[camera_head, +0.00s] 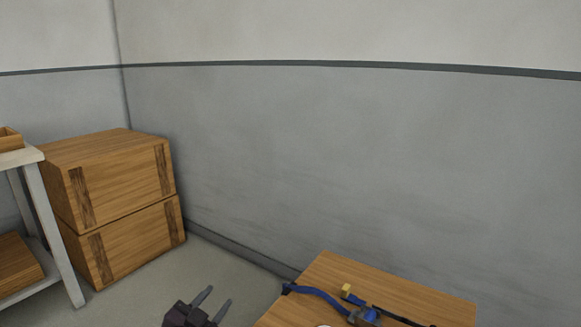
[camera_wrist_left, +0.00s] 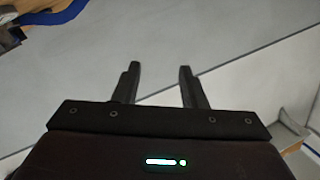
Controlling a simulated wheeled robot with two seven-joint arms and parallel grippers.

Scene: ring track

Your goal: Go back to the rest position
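My left gripper (camera_head: 212,303) is low in the head view, left of the wooden table and over the floor. In the left wrist view its two dark fingers (camera_wrist_left: 158,82) stand apart with nothing between them, so it is open and empty. On the wooden table (camera_head: 318,271) lies a blue curved track piece (camera_head: 318,293) with a small yellow block (camera_head: 346,290) beside it. A dark strip runs to the right from there. A blue piece also shows at the top left of the left wrist view (camera_wrist_left: 62,15). My right gripper is not in view.
Two stacked wooden crates (camera_head: 120,175) stand in the corner at the left. A white shelf (camera_head: 48,220) with wooden boxes stands at the left edge. A grey wall (camera_head: 330,160) runs behind the table. Bare floor (camera_head: 215,265) lies between crates and table.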

